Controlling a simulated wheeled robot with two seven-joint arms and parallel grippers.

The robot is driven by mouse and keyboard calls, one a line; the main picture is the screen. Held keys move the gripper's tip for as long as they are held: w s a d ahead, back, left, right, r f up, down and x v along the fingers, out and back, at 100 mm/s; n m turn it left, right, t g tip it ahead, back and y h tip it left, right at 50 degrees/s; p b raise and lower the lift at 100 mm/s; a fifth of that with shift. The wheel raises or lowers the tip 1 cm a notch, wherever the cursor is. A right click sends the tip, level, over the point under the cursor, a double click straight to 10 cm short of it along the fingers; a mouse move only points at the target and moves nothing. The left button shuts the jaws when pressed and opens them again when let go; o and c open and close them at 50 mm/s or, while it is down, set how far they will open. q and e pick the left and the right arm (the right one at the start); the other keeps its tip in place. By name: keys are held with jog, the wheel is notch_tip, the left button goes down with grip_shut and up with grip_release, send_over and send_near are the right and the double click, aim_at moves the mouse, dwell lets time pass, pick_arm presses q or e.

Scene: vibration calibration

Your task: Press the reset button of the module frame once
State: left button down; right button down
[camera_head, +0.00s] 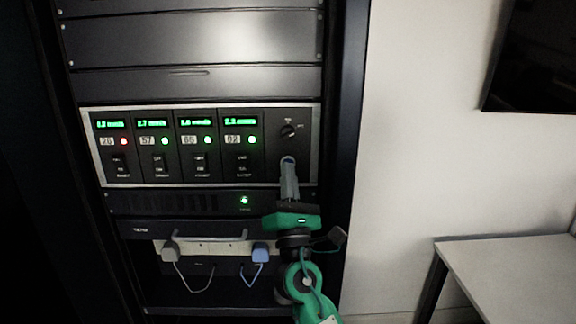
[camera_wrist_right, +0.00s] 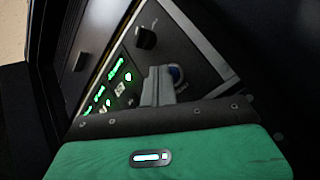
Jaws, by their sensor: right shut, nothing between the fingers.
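The module frame (camera_head: 313,130) is a silver-edged panel in the rack. It holds several dark modules with lit green displays and a right-hand panel with a black rotary knob (camera_head: 288,130). My right gripper (camera_head: 288,168) is shut and empty, with its fingertips in front of the panel below the knob. In the head view the fingers mostly hide the button. My left gripper is out of view.
The leftmost module has a red light (camera_head: 124,142); the others show green. Below are a vented unit with a green light (camera_head: 244,201), and grey (camera_head: 170,252) and blue (camera_head: 261,252) plugs with cables. A light table (camera_head: 510,270) stands at the right.

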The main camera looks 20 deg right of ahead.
jog(key=shift+w+d, duration=0.1)
jog(key=shift+w, duration=0.25)
dwell(0.5)
jog(key=shift+s, duration=0.15)
jog(key=shift+s+a, duration=0.25)
jog(key=shift+s, duration=0.4)
jog(key=s, duration=0.2)
jog(key=s+a, duration=0.1)
jog(key=s, duration=0.1)
jog(key=shift+s+a+p, duration=0.2)
jog(key=shift+s+p, duration=0.1)
jog(key=shift+s, duration=0.1)
jog(key=shift+f, duration=0.1)
dwell(0.6)
